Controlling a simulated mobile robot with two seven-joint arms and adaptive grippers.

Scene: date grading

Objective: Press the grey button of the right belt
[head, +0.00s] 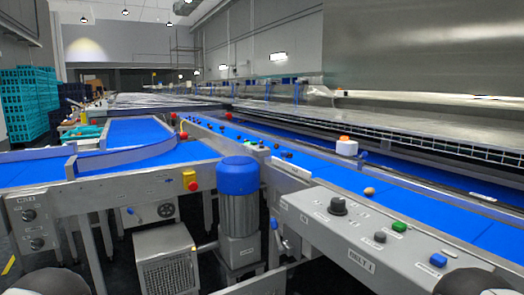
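The right belt (430,212) is blue and runs from the lower right into the distance, with small dates on it. On the panel, the small grey button (380,237) sits between a larger dark knob (338,206) and a green button (399,226). A blue button (438,260) is further right. Nothing covers the grey button. Dark rounded parts of my arms show at both bottom corners; neither gripper's fingers are visible.
A blue-capped motor (238,176) stands left of the panel. A red and yellow emergency stop (190,180) is on the left conveyor's (180,153) frame. A white device with an orange top (346,147) stands beside the right belt. Teal crates (24,103) are stacked far left.

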